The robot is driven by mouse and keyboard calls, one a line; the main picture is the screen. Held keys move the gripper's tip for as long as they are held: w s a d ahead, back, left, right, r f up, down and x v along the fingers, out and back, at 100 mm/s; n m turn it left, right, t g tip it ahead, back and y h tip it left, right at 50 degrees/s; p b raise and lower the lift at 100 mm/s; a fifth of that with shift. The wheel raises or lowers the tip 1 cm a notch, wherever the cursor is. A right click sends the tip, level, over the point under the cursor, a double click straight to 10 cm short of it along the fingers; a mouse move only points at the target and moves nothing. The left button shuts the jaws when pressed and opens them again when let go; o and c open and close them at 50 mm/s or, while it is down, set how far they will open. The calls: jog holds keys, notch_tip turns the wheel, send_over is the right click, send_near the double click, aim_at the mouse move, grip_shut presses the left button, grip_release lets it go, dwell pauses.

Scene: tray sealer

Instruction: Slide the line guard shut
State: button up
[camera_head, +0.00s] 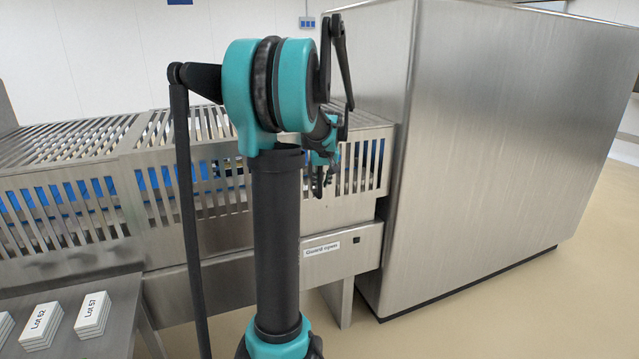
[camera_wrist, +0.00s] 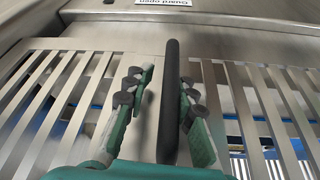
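The line guard (camera_head: 219,235) is a slotted metal cover over the conveyor, seen behind my arm in the head view. A plain panel and slots of the guard (camera_wrist: 115,58) fill much of the wrist view. A dark upright bar (camera_wrist: 172,70), seemingly the guard's handle, stands between the fingers of my gripper (camera_wrist: 166,88). The fingers are apart, with a visible gap on the left of the bar; the right finger is close to it, and I cannot tell if it touches. In the head view my gripper (camera_head: 322,172) is at the guard's front face, partly hidden by my arm.
A label reading "Guard open" (camera_head: 322,248) is on the rail below the guard; it also shows in the wrist view (camera_wrist: 163,3). A large steel housing (camera_head: 500,150) stands right of the guard. A shelf at lower left holds white stacks marked Lot 57 (camera_head: 93,314) and Lot 62 (camera_head: 41,325).

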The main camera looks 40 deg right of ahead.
jog(key=shift+a+r, duration=0.1)
jog(key=shift+s+a+r, duration=0.1)
jog(key=shift+r, duration=0.2)
jog(key=v, duration=1.1)
jog(key=shift+r, duration=0.1)
jog(key=shift+s, duration=0.1)
